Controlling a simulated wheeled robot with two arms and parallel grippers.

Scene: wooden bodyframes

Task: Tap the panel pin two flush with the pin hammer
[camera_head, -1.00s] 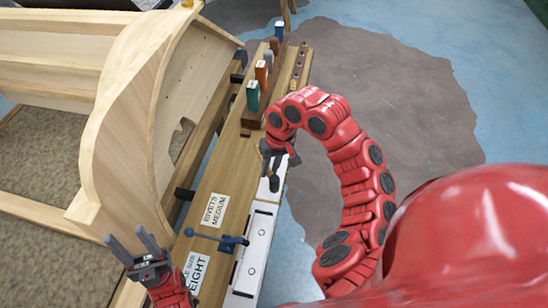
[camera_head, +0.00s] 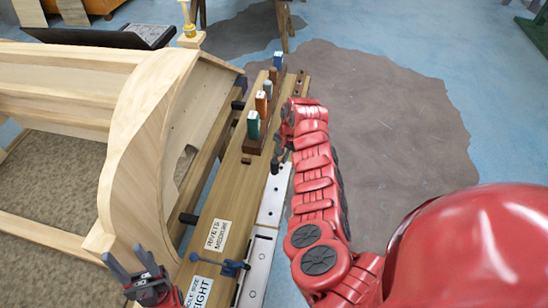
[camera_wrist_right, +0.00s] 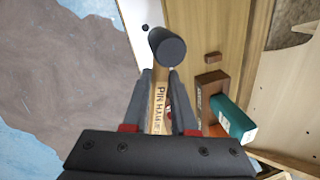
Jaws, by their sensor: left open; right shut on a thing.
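My right gripper (camera_wrist_right: 160,82) is shut on the pin hammer, whose lettered wooden handle (camera_wrist_right: 158,108) runs between the fingers in the right wrist view. The dark round hammer head (camera_wrist_right: 167,46) shows beyond the fingertips, over the bench. In the head view the hammer's dark end (camera_head: 275,162) is small beside the bench's right edge, under my right arm. My left gripper (camera_head: 130,262) is open and empty at the lower left, beside the wooden bodyframe (camera_head: 150,140). I cannot make out panel pin two in any view.
The long wooden bench (camera_head: 222,190) carries a rack of coloured-handled tools, with a teal one (camera_head: 253,125) nearest. A blue clamp (camera_head: 232,267) and a white labelled plate (camera_head: 217,235) lie nearer. A pale metal strip (camera_head: 272,200) runs along the right edge. Open floor lies to the right.

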